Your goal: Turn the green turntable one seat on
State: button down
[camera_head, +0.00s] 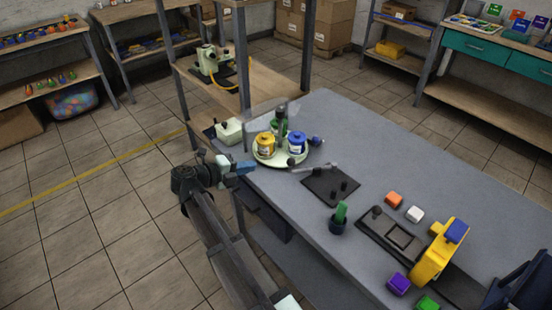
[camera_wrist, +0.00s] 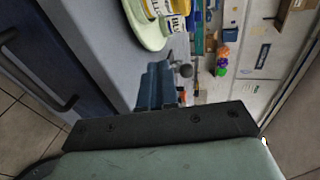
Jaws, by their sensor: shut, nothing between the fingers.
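The green turntable (camera_head: 262,158) is a pale green round plate near the far left corner of the grey table. It carries a yellow ink pot (camera_head: 265,144), a blue ink pot (camera_head: 297,144) and a green pot (camera_head: 280,128) partly hidden behind them. A dark knob shows at its near rim. My gripper (camera_head: 243,168) is shut and empty, just left of the turntable and apart from it, near the table edge. In the wrist view, the turntable's rim (camera_wrist: 148,32) shows at the top, beyond the blue fingers (camera_wrist: 156,87).
A grey handle-like tool (camera_head: 315,168) and a dark plate with pegs (camera_head: 331,185) lie right of the turntable. A green item stands in a dark cup (camera_head: 338,225). A yellow machine (camera_head: 438,253) and coloured blocks occupy the near right. A white box (camera_head: 229,131) stands behind my gripper.

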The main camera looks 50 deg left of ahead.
send_near(292, 156)
jog(key=x, duration=0.4)
jog(key=shift+w+a+f, duration=0.25)
jog(key=shift+w+f, duration=0.05)
jog(key=shift+f, duration=0.2)
jog(key=shift+w+d, duration=0.1)
jog(key=shift+w, duration=0.75)
jog(key=shift+w+d, duration=0.3)
jog(key=shift+w, duration=0.2)
jog(key=shift+s, duration=0.15)
